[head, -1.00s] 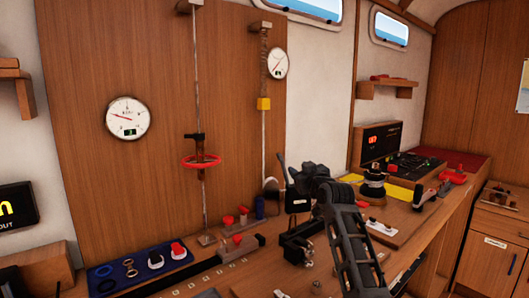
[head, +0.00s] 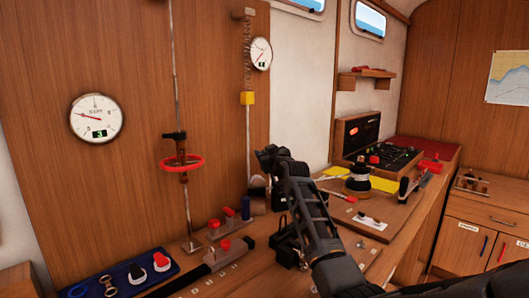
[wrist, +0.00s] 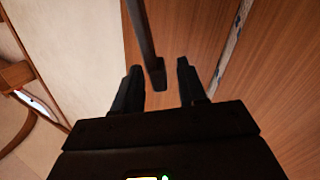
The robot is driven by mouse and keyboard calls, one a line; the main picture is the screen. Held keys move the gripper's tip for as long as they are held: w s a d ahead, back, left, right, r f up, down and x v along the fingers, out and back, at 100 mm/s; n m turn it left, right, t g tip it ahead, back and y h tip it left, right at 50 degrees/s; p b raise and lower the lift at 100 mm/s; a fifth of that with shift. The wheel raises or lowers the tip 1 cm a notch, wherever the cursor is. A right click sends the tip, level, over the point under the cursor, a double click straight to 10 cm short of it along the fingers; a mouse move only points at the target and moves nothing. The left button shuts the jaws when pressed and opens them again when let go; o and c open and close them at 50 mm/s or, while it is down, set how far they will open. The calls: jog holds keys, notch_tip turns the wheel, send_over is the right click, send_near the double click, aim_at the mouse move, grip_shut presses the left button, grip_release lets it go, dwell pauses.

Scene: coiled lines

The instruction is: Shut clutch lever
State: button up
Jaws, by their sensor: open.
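A dark bar (wrist: 146,40), apparently the clutch lever, shows in the wrist view. Its end lies between the spread fingers of my gripper (wrist: 160,66), with a visible gap on either side. My gripper is open and holds nothing. In the head view my gripper (head: 266,157) is raised above the bench, near the wooden panel's right edge. The lever is hidden there behind my gripper and arm. Part of a black fitting (head: 280,197), which looks like the clutch body, shows just below my gripper.
A vertical rod with a red ring (head: 182,162) stands left of my gripper. Red-topped fittings (head: 222,246) and a blue tray (head: 122,279) sit on the bench. A winch (head: 358,180) stands to the right.

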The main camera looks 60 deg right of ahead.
jog(key=shift+w+d, duration=0.25)
jog(key=shift+w, duration=0.1)
grip_shut()
dwell(0.5)
